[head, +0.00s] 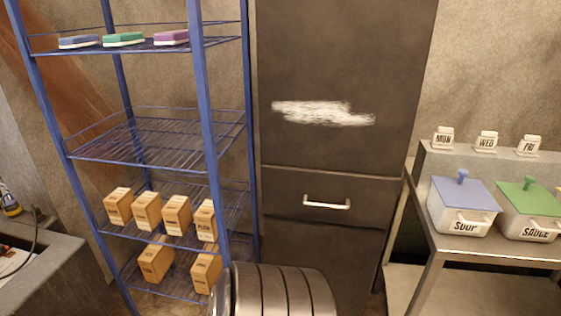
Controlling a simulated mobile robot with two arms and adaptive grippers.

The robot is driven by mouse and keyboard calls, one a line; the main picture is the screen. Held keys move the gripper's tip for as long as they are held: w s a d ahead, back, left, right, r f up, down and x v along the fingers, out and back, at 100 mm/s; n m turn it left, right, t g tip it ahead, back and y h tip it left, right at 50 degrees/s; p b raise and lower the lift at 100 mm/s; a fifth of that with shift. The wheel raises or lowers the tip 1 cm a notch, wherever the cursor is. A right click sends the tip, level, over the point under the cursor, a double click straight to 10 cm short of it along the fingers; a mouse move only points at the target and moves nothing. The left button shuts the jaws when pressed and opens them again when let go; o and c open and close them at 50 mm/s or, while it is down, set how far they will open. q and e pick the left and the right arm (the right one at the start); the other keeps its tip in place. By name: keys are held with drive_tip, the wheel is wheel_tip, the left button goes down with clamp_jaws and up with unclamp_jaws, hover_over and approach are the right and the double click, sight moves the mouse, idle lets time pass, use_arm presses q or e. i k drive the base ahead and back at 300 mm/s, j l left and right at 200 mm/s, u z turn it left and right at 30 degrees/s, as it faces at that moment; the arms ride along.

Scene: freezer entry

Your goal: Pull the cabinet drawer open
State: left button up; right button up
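A tall dark grey cabinet (340,60) stands against the back wall in the middle of the head view. Its drawer (290,190) is a flat front below the tall upper door, and it looks flush with the cabinet face. A pale bar handle (327,204) runs across the middle of the drawer front. A white scribbled patch (322,113) marks the upper door. Neither of my grippers shows in the head view.
A blue wire rack (206,90) with sponges (124,39) and small boxes (147,211) stands left of the cabinet. A ribbed metal drum (270,291) sits at bottom centre, in front of the cabinet. A metal table (420,262) at right holds lidded containers (463,204).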

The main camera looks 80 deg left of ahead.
sight(332, 196)
drive_tip(key=u, duration=2.2)
